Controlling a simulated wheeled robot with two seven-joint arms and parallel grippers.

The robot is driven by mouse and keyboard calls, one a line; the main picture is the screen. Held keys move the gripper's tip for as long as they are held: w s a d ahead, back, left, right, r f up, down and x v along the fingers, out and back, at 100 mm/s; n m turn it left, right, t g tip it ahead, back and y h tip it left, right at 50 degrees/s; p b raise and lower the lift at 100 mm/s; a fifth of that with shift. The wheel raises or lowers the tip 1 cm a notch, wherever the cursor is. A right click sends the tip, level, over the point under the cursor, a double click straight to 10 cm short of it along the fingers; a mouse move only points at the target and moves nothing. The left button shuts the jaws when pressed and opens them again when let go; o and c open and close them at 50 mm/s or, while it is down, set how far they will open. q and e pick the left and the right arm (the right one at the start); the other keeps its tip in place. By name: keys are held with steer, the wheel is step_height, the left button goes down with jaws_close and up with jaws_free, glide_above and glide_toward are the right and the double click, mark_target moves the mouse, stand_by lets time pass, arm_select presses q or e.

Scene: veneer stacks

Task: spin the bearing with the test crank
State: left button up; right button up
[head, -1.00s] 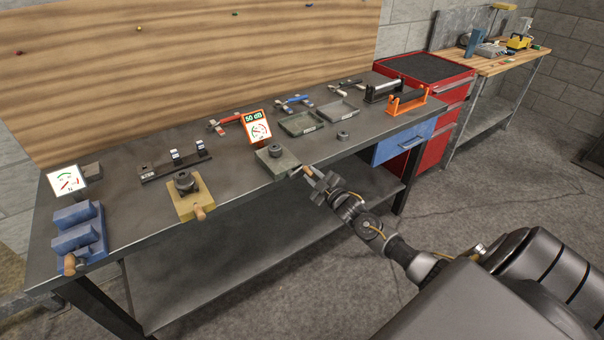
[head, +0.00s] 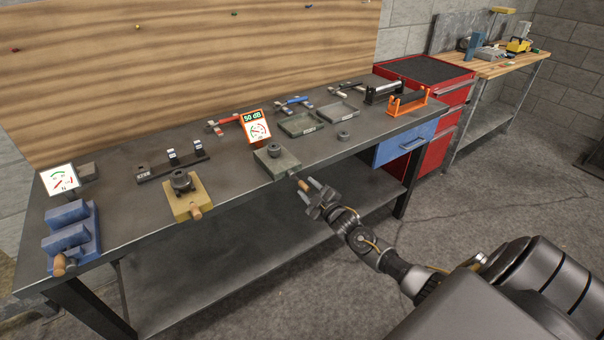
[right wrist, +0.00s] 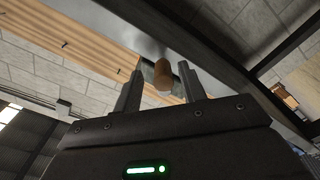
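The grey-green test block (head: 279,165) sits at the front edge of the dark bench with a dark round bearing (head: 273,151) on top. Its crank has a wooden handle (head: 304,186) that hangs out past the bench edge. My right gripper (head: 309,196) is open at the handle, in front of the bench. In the right wrist view the handle (right wrist: 162,74) stands between the two spread fingers (right wrist: 161,88), with gaps on both sides. My left gripper is out of view.
An orange gauge sign reading 50 dB (head: 257,128) stands behind the block. A yellow block (head: 187,197) and a blue fixture (head: 73,238), each with a wooden handle, stand to the left. Grey trays (head: 301,125) and a loose ring (head: 344,135) lie to the right.

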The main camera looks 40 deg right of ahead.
steer(key=shift+s, duration=0.1)
steer(key=shift+s+r+p, duration=0.1)
steer(key=shift+s+p, duration=0.2)
steer(key=shift+p, duration=0.15)
steer(key=s+p, duration=0.3)
steer(key=s, duration=0.3)
steer(key=shift+s+a, duration=0.1)
steer(key=s+f+m+g+h, duration=0.1)
steer(key=s+f+m+g, duration=0.3)
steer(key=f, duration=0.6)
steer(key=s+f+n+g, duration=0.1)
steer(key=s+f+g, duration=0.1)
steer(key=s+f, duration=0.6)
steer(key=s+f+m+g+h, duration=0.1)
steer(key=s+f+m+g, duration=0.2)
steer(key=f, duration=0.8)
steer(key=s+a+f+g, duration=0.2)
steer(key=s+a+f, duration=0.3)
steer(key=s, duration=0.6)
steer(key=s+a+f+g+y, duration=0.1)
steer(key=s+a+f+g, duration=0.2)
steer(key=s, duration=0.9)
steer(key=s+a+f+g+y, duration=0.1)
steer(key=s+a+f+g, duration=0.2)
steer(key=s+a+f, duration=0.4)
steer(key=s+a, duration=0.1)
steer(key=s, duration=0.3)
steer(key=shift+s+a, duration=0.2)
steer(key=shift+a, duration=0.15)
